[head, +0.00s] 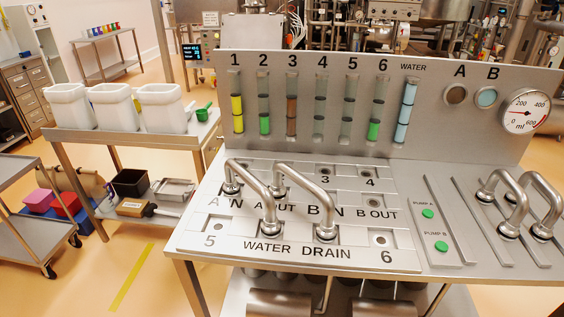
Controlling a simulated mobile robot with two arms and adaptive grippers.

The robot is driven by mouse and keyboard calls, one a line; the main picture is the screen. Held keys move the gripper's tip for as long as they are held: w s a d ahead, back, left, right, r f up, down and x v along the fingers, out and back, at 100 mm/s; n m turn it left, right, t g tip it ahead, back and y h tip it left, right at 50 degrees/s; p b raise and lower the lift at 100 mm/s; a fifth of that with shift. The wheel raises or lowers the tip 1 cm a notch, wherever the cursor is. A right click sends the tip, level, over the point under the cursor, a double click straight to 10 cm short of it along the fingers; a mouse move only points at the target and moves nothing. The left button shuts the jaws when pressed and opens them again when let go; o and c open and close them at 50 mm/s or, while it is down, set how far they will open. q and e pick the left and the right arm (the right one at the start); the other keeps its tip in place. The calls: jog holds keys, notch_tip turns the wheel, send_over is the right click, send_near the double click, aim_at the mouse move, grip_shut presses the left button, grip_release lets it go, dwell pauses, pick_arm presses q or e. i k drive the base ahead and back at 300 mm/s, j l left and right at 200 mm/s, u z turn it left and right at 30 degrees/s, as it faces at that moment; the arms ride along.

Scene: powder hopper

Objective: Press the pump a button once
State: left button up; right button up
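The pump A button (428,214) is a small green round button on the slanted metal panel at the right of the station, beside the label PUMP A. The similar green pump B button (441,246) sits just below it, nearer the front. Nothing covers either button. I cannot tell whether either is pressed in. Neither of my grippers shows in the head view.
Bent steel pipes (325,200) stand over the ports left of the buttons, and more pipes (506,203) stand to the right. Behind rises an upright panel (427,130) with coloured tubes and a gauge (526,111). A side table (135,131) holds white bins.

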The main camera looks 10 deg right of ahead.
aim_at(429, 214)
jog(key=z, duration=1.4)
